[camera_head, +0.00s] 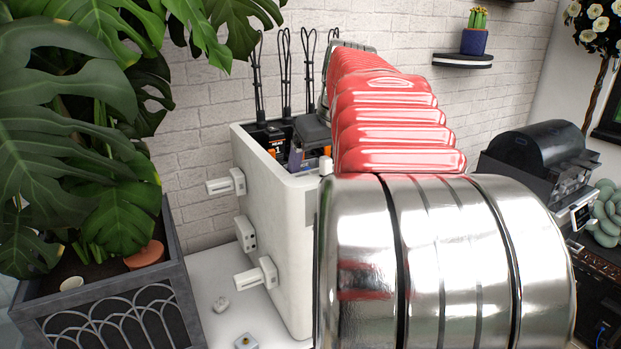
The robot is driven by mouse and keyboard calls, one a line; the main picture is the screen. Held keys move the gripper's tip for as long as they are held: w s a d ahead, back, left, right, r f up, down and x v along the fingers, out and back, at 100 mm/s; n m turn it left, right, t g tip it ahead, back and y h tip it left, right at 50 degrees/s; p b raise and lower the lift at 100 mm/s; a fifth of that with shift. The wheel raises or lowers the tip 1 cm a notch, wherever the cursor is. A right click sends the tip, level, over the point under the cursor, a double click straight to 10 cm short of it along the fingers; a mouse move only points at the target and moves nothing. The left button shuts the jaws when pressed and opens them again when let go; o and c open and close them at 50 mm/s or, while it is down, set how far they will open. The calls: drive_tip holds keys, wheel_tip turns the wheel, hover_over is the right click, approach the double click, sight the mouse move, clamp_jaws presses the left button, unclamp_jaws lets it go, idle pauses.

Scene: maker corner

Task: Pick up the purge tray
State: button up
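I cannot pick out a purge tray in this view. A large chrome and red ribbed body, which looks like my arm, fills the centre and right and hides what is behind it. My gripper is not in view. A white open-topped box (268,215) stands on a white surface (213,278) left of the arm. Dark and orange parts (272,137) show inside its top.
A big leafy plant in a grey planter (110,300) stands at left. A black machine (540,150) is at right. A wall shelf (462,61) holds a cactus pot (474,41).

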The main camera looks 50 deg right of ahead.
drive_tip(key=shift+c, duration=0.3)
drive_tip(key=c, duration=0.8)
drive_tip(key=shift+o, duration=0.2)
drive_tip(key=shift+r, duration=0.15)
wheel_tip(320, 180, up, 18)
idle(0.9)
